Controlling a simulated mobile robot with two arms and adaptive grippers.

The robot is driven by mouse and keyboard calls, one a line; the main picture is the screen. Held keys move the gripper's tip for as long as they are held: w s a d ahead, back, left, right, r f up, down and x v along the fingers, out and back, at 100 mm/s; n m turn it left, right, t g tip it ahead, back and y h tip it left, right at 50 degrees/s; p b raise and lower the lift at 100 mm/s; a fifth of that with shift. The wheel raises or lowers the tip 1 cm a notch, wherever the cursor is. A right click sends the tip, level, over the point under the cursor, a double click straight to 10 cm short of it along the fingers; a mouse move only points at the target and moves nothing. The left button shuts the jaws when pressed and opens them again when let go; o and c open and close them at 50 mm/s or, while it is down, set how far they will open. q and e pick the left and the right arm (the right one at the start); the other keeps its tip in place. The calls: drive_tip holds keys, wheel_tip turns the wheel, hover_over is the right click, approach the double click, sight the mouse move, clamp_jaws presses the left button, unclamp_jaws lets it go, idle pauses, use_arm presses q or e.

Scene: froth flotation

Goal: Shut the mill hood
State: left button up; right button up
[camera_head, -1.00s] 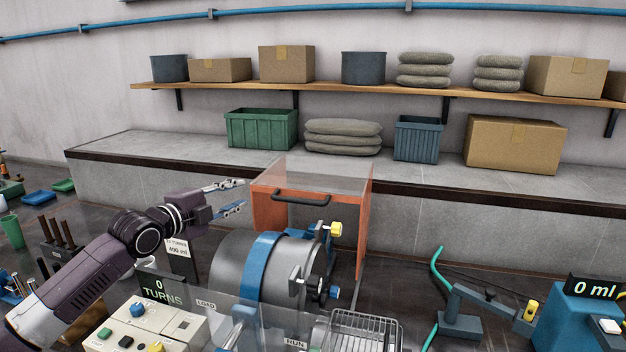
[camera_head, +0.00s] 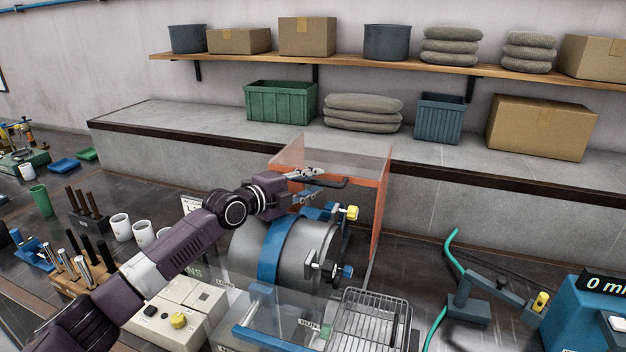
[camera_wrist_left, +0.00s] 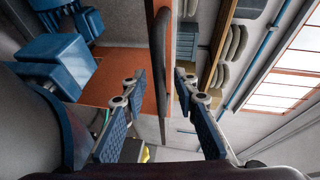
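The mill hood (camera_head: 378,212) has orange sides and a clear panel, and stands raised above the mill. Its dark bar handle (camera_head: 336,183) is on the near side; it also shows in the left wrist view (camera_wrist_left: 160,45). The mill drum (camera_head: 306,248) is grey with a blue band and lies below the hood. My left gripper (camera_head: 310,182) is at the left part of the handle. In the left wrist view its two fingers (camera_wrist_left: 158,84) are apart, with the handle between or just beyond their tips; contact cannot be told. My right gripper is not in view.
A control box (camera_head: 178,308) and a wire rack (camera_head: 368,322) stand at the front. A blue device (camera_head: 580,318) is at the right. A grey ledge (camera_head: 190,122) with a green crate (camera_head: 280,102) runs behind the hood. White cups and tool holders stand at the left.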

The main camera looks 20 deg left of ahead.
use_arm(q)
clamp_jaws()
idle(0.5)
